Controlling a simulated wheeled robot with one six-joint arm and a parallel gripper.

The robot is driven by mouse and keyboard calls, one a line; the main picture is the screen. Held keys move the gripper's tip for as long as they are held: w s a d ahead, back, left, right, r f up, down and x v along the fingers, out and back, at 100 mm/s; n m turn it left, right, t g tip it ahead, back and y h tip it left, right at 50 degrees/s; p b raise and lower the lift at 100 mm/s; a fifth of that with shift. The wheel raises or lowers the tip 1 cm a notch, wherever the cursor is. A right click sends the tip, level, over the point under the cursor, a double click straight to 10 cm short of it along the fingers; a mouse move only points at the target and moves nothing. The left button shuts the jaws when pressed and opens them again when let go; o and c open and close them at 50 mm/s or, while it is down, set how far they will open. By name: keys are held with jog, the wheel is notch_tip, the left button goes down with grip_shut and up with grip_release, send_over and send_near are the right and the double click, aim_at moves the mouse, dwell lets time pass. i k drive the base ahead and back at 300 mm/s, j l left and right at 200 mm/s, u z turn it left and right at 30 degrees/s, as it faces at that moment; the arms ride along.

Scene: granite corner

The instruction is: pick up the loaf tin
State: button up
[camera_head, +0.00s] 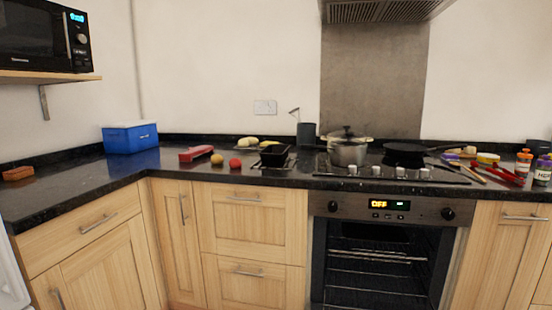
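A small black open-topped tin (274,154), which looks like the loaf tin, sits on the dark granite worktop (75,185), left of the hob and near the front edge. It looks upright. It seems to stand on or beside a dark flat tray or rack, but I cannot tell which. My gripper is not in view.
A red fruit (235,163), a yellow fruit (217,159) and a red box-like item (196,154) lie left of the tin. A dark canister (306,134) stands behind it. A steel pot (347,152) and black pan (405,149) stand right. A blue box (131,138) is farther left.

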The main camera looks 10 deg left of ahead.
aim_at(273, 155)
jog(key=i+j, duration=0.65)
jog(key=i, duration=0.15)
jog(key=i+j, duration=0.65)
jog(key=i, duration=0.15)
